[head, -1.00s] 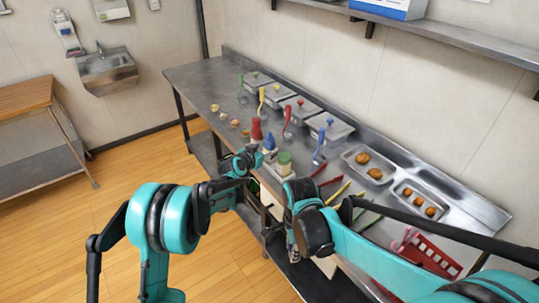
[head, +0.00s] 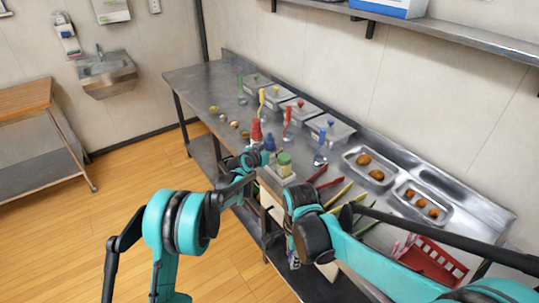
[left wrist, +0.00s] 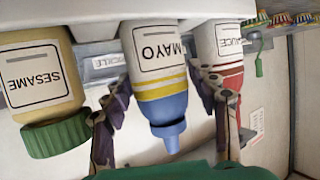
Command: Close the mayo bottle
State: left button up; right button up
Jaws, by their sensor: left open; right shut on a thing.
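The mayo bottle (left wrist: 157,63), white with a yellow band and blue cap (left wrist: 170,130), stands between the sesame and sauce bottles. Its blue top also shows in the head view (head: 269,143). My left gripper (head: 262,158) is open at the bottle row; in the left wrist view its fingers (left wrist: 162,112) are on either side of the mayo bottle's cap end, with gaps. The bottles appear upside down in that view. My right gripper (head: 293,250) is low beside the table's front edge, mostly hidden by my arm. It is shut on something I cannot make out.
The sesame bottle (left wrist: 38,75) with a green cap and the red-banded sauce bottle (left wrist: 222,42) flank the mayo closely. Lidded metal containers (head: 335,130), food trays (head: 368,170), coloured utensils and a red basket (head: 435,262) occupy the table (head: 195,80).

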aim_at(269, 133)
pick_arm(q)
jog(key=c, duration=0.5)
